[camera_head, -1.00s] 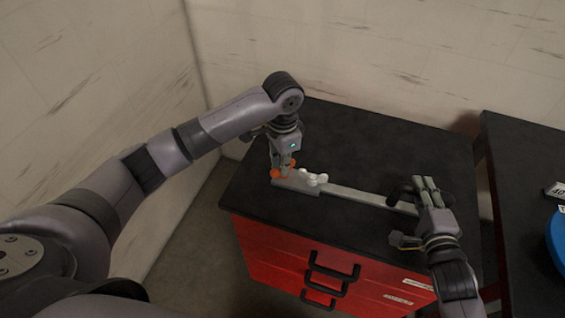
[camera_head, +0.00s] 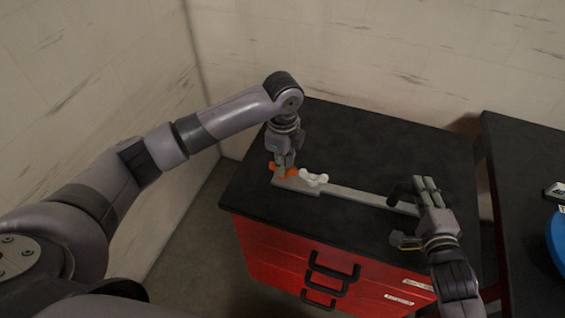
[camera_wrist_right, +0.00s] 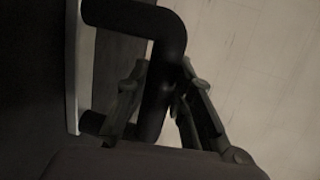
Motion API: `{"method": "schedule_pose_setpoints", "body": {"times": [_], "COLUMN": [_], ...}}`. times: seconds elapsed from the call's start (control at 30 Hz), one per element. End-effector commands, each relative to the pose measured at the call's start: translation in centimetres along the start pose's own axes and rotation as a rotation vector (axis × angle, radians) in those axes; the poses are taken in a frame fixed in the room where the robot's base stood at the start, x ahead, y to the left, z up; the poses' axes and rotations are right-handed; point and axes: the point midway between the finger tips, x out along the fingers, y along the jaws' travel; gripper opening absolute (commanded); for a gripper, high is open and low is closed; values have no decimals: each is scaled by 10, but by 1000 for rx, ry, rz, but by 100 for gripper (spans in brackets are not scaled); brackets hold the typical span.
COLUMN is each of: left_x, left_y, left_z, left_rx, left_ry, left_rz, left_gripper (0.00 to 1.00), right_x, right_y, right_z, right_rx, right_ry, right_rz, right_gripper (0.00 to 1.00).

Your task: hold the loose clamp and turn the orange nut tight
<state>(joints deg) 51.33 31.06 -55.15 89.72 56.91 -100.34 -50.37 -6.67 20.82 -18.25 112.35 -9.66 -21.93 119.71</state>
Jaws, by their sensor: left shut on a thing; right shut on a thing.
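A grey bar-shaped clamp (camera_head: 355,195) lies across the black top of the red cabinet. An orange nut (camera_head: 278,170) with lobes sits at its left end, beside a white lobed knob (camera_head: 313,177). My left gripper (camera_head: 285,165) points down and is shut on the orange nut, hiding part of it. My right gripper (camera_head: 425,185) is shut on the black handle (camera_head: 394,194) at the clamp's right end. In the right wrist view, the curved black handle (camera_wrist_right: 165,45) passes between the fingers of my right gripper (camera_wrist_right: 160,85).
The red cabinet (camera_head: 275,252) has dark drawer handles at its front. Its black top (camera_head: 350,140) is clear behind the clamp. A wall stands behind it. At the right is another dark table (camera_head: 525,160) with a blue round object (camera_head: 558,235) near the picture edge.

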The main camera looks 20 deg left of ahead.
Motion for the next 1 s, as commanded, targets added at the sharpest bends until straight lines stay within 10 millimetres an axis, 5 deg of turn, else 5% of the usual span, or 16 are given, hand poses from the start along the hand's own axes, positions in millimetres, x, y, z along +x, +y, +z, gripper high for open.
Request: {"method": "schedule_pose_setpoints", "body": {"times": [0.43, 1.0], "left_x": [-1, 0], "left_y": [0, 1], "left_z": [-3, -3], "left_rx": [288, 352], "left_ry": [6, 5], "left_rz": [-1, 1], "left_gripper": [0, 0], "right_x": [0, 0], "right_y": [4, 4], "right_z": [1, 1], "right_rx": [-1, 1], "right_ry": [0, 0], "right_rz": [8, 9], "right_gripper": [0, 0]}}
